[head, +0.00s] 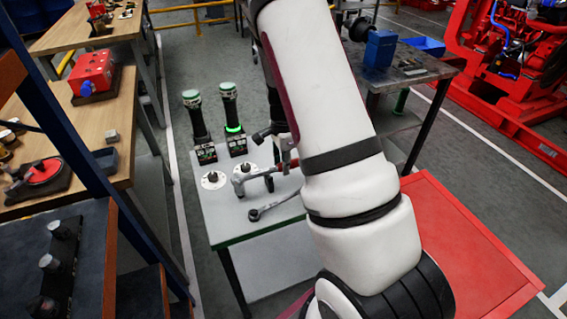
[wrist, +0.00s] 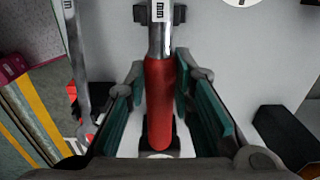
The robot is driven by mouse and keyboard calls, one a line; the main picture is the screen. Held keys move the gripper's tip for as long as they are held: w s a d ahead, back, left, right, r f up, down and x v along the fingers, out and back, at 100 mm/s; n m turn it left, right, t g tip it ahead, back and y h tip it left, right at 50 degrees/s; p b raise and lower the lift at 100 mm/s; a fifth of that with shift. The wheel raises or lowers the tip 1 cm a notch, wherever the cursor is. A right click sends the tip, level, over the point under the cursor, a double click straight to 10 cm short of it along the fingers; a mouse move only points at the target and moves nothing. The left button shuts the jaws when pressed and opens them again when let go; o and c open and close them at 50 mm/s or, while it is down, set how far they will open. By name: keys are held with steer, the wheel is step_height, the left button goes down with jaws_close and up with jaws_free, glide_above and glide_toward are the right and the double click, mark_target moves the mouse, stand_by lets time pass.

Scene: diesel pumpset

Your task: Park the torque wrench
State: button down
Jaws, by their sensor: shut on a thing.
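The torque wrench (wrist: 160,95) has a red handle and a silver shaft with a printed scale. In the wrist view its handle lies between the teal pads of my gripper (wrist: 160,75), which is shut on it. The shaft runs up past a dark bracket (wrist: 180,13), and I cannot tell whether the two touch. In the head view my arm hides most of the gripper and the held wrench, over the pale-topped table (head: 225,213).
A second silver wrench (wrist: 75,50) lies left of the gripper in the wrist view. In the head view, a dark-handled tool (head: 270,207) lies on the table's front part. Two green-topped tools (head: 196,118) stand behind it. A red surface (head: 465,245) is at right.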

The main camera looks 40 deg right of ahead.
steer(key=shift+f+b, duration=0.55)
steer(key=shift+f, duration=0.4)
steer(key=c, duration=1.3)
jaws_free()
steer(key=shift+r, duration=0.1)
step_height(320, 180, up, 12)
